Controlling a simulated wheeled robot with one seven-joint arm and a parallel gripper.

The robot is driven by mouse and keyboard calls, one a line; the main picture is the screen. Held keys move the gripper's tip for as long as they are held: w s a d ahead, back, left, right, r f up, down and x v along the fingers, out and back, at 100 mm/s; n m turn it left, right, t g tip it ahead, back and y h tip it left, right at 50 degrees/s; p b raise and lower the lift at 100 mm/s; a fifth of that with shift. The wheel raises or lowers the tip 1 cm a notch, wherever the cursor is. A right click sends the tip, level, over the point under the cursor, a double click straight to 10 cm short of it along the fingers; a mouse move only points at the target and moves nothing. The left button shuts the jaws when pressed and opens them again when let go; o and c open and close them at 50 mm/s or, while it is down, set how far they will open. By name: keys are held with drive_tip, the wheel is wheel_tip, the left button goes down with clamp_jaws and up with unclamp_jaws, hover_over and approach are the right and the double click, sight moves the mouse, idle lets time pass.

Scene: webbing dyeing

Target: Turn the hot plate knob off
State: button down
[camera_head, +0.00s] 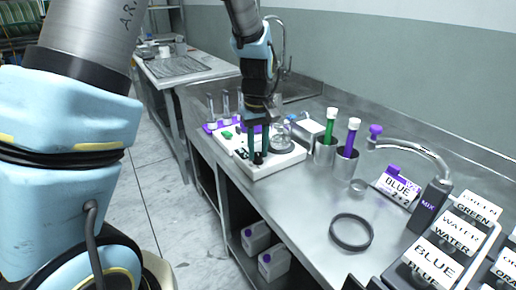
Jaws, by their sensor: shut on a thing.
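The hot plate (262,173) is a low white unit on the steel bench, near its front edge. Its small black knob (258,160) is at the front of the unit. My gripper (258,153) points straight down from above, with its dark fingers shut on the knob. The fingers hide much of the knob, so I cannot tell which way it is turned. A clear glass vessel (280,138) stands on the right part of the hot plate.
Metal cups with green (330,124) and purple (351,137) rods stand right of the hot plate. Bare bench (290,205) is in front.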

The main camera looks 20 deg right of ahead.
sight(258, 153)
drive_tip(key=c, duration=0.6)
unclamp_jaws()
wheel_tip(258, 153, up, 11)
drive_tip(key=shift+f+b, duration=0.1)
drive_tip(key=shift+b, duration=0.8)
drive_tip(key=shift+m+t, duration=0.3)
drive_tip(key=shift+t, duration=0.5)
drive_tip(key=s+a+f, duration=0.1)
drive_tip(key=a+f, duration=0.1)
drive_tip(key=a, duration=0.7)
drive_tip(key=s+a+f, duration=0.1)
drive_tip(key=a+f, duration=0.2)
drive_tip(key=a, duration=0.7)
drive_tip(key=s+a+f, duration=0.1)
drive_tip(key=a+f, duration=0.2)
drive_tip(key=a, duration=0.7)
drive_tip(key=shift+s+a, duration=0.15)
drive_tip(key=shift+s, duration=0.05)
